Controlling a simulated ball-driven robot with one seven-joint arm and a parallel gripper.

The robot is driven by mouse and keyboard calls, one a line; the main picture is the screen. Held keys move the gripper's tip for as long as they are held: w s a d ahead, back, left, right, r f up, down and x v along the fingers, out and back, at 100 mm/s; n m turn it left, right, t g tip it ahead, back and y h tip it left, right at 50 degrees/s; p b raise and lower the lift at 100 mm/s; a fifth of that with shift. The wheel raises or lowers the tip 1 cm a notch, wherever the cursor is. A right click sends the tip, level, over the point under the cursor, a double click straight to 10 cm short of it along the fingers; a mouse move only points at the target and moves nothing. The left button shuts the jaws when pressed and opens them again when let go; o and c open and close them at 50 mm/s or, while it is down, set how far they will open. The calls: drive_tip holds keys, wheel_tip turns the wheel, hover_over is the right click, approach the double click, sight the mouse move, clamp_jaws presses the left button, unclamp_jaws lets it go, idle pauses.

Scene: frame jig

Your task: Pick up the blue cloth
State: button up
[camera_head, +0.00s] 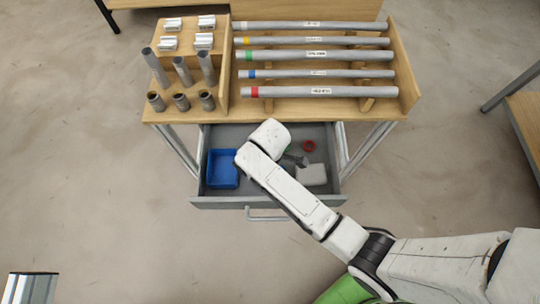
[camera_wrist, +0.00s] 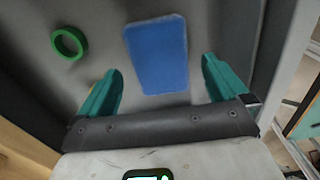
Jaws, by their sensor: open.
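In the wrist view a flat blue rectangular piece, which looks like the blue cloth (camera_wrist: 157,55), lies on the grey floor of the open drawer (camera_head: 270,201). My gripper (camera_wrist: 162,68) is open, with one teal finger on each side of the lower part of the cloth. Nothing is held. I cannot tell how high the fingertips are above the cloth or whether they touch it. In the head view my arm reaches over the drawer and hides the cloth and most of the gripper.
The drawer also holds a blue open box (camera_head: 222,169), a red ring (camera_head: 309,146) and a green ring (camera_wrist: 69,43). The drawer walls are close around my gripper. Above stands a wooden bench (camera_head: 180,118) with several grey tubes (camera_head: 315,55) and small metal fittings.

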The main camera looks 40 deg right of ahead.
drive_tip(key=shift+f, duration=1.1)
drive_tip(key=c, duration=1.1)
